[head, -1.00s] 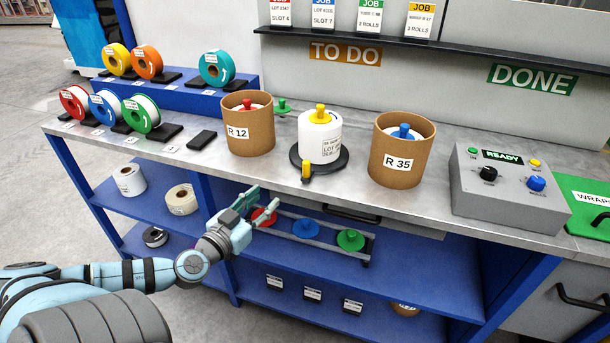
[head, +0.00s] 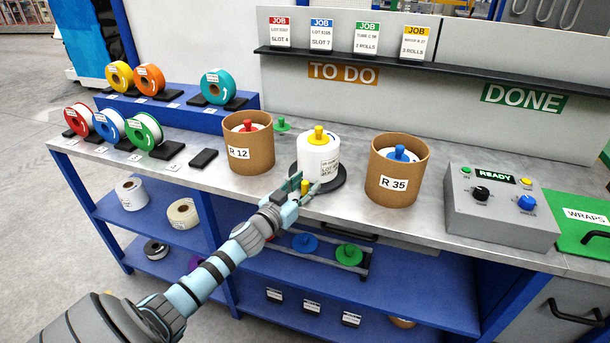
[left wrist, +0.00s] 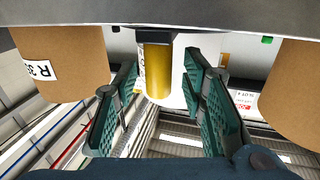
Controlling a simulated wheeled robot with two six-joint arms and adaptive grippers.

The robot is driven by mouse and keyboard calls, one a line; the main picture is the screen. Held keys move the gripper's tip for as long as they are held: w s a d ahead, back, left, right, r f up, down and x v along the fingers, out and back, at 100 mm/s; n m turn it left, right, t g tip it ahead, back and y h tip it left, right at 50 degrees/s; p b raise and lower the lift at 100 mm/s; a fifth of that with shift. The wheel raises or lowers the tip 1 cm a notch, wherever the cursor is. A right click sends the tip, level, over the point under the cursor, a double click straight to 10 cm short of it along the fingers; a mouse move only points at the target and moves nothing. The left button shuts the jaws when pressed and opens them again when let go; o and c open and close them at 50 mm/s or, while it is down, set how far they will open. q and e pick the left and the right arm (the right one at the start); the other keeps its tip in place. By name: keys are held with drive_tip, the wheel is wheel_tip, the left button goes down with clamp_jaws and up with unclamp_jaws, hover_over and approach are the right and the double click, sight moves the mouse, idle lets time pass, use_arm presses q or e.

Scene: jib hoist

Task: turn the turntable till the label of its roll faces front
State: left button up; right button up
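The white roll (head: 314,160), with a yellow knob on top, stands on the black turntable (head: 334,184). Its printed label (head: 329,172) shows on the right part of its side in the head view. The turntable's upright yellow handle (head: 305,187) is at the front edge, partly behind my fingers. My left gripper (head: 296,183) is at this handle. In the left wrist view, which is upside down, the yellow handle (left wrist: 158,70) stands between the tips of the open left gripper (left wrist: 160,75), with a gap on both sides. My right gripper is not in view.
Cardboard drums R 12 (head: 249,158) and R 35 (head: 392,183) stand close on either side of the turntable. The grey control box (head: 498,215) is to the right. Coloured spools are at the left, and a lower blue shelf (head: 415,290) lies under the counter.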

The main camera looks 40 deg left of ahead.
use_arm(q)
drive_tip(key=shift+w+d+f, duration=0.1)
drive_tip(key=shift+c, duration=0.6)
clamp_jaws()
